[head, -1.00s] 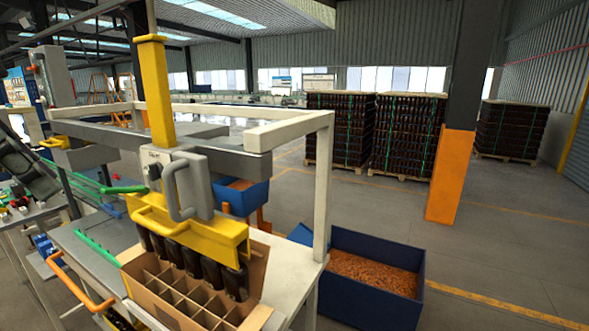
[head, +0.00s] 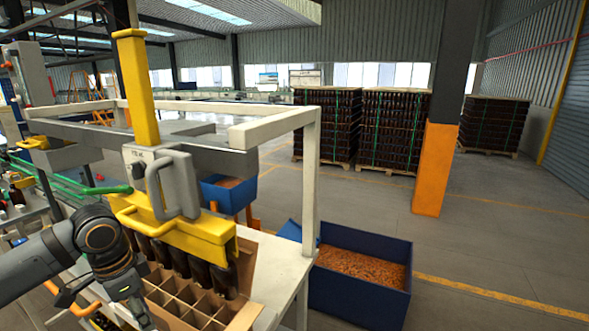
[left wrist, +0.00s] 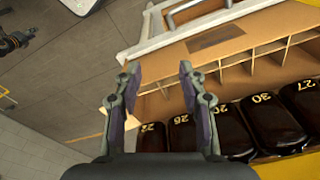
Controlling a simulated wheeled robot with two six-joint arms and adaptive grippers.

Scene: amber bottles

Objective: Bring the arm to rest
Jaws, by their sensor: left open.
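My left arm (head: 60,250) comes in from the left in the head view and bends down at the near left of the cardboard box. My left gripper (left wrist: 158,85) is open and empty in the left wrist view, its two fingers apart over the box's edge. In the head view the fingers are hard to make out. The box (head: 170,319) has cardboard dividers, with several empty compartments on its near side. Several dark amber bottles (head: 221,280) hang in a row under the yellow gripping head (head: 180,238). Their numbered ends show in the left wrist view (left wrist: 272,125). My right gripper is not in view.
A pale frame (head: 312,180) and a grey beam with a yellow post (head: 137,85) stand over the bench. A blue bin (head: 350,298) of brown pieces stands to the right. Stacked pallets and an orange-based column (head: 433,170) stand on open floor beyond.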

